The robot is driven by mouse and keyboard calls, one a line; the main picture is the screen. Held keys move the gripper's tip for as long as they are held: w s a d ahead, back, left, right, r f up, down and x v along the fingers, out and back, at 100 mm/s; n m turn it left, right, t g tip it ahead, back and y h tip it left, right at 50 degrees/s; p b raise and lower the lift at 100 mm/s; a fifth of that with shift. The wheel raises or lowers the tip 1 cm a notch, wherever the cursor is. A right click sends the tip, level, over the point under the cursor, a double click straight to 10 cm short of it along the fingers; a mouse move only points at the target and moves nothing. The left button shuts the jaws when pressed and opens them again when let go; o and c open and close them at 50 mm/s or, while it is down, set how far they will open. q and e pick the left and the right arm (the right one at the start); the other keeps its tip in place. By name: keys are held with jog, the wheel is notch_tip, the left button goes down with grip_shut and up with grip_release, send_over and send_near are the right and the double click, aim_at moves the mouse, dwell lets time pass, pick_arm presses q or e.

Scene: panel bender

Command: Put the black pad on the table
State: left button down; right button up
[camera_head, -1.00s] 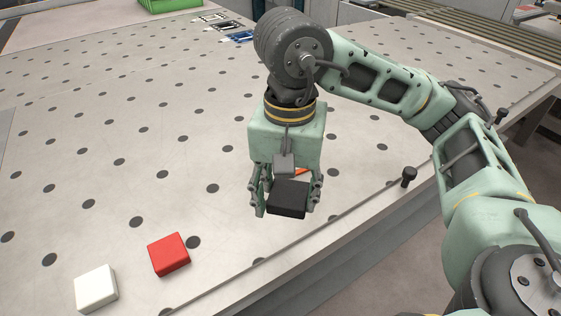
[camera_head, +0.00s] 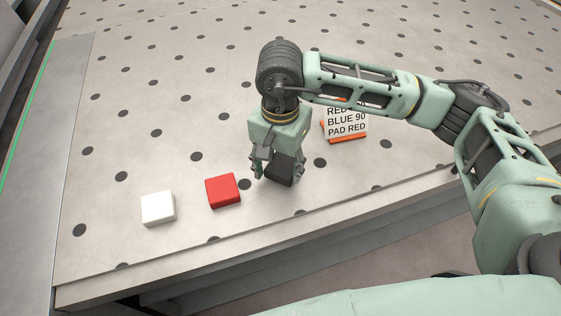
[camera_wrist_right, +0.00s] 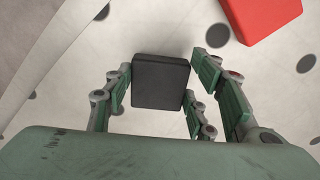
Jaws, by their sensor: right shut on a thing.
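The black pad (camera_head: 280,170) is between the fingers of my right gripper (camera_head: 277,172), which is shut on it. In the right wrist view the black pad (camera_wrist_right: 161,82) sits between the green fingers, with the table surface behind it. The table (camera_head: 150,130) is a light metal plate with round dark holes. The pad is over the table near its front edge, to the right of a red pad; I cannot tell whether it touches the surface. My left gripper is not in view.
A red pad (camera_head: 223,190) and a white pad (camera_head: 158,208) lie on the table to the left of my right gripper. The red pad also shows in the right wrist view (camera_wrist_right: 262,14). A sign with an orange base (camera_head: 346,122) stands behind, partly hidden by my arm. Much of the table is clear.

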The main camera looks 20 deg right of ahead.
jog(key=shift+f, duration=0.45)
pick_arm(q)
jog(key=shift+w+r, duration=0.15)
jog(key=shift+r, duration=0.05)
pick_arm(e)
jog(key=shift+f+b, duration=0.15)
jog(key=shift+b, duration=0.15)
jog(key=o, duration=1.2)
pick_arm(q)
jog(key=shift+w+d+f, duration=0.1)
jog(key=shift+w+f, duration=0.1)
pick_arm(e)
jog(key=shift+o, duration=0.2)
